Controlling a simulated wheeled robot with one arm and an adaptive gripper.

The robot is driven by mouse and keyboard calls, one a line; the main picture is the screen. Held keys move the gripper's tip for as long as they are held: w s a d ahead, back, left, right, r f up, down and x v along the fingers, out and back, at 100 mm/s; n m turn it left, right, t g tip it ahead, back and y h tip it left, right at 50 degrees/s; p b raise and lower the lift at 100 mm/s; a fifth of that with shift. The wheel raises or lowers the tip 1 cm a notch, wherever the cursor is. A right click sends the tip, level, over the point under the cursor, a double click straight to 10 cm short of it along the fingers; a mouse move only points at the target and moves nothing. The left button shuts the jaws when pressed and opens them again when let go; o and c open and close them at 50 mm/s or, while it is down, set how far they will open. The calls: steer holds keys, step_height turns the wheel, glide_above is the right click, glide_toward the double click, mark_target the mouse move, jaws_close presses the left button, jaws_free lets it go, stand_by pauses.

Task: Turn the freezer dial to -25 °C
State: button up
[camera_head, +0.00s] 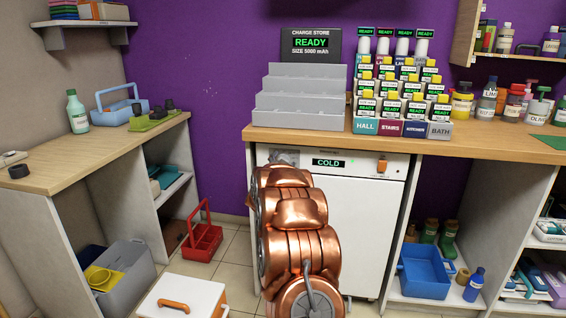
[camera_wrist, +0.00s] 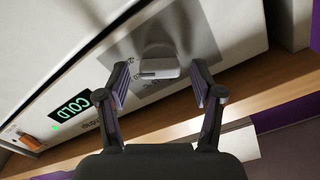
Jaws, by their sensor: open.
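The white freezer (camera_head: 366,225) stands under the wooden counter, with a green "COLD" display (camera_head: 328,162) on its front panel. In the wrist view the panel appears upside down, and the grey freezer dial (camera_wrist: 158,66) sits on a darker plate with a light mark on its near edge. My gripper (camera_wrist: 160,75) is open, with one finger on each side of the dial and a visible gap to each. Whether the fingertips reach the dial's depth I cannot tell. The scale marks are too blurred to read.
An orange switch (camera_head: 382,166) is on the panel's right; it also shows in the wrist view (camera_wrist: 31,142). The counter (camera_head: 270,134) edge overhangs close to my gripper. A red caddy (camera_head: 203,238) and a white box (camera_head: 183,296) stand on the floor to the left.

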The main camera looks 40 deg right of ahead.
steer(key=v, duration=1.1)
steer(key=shift+s+a, duration=0.2)
steer(key=shift+a, duration=0.15)
steer(key=shift+r, duration=0.1)
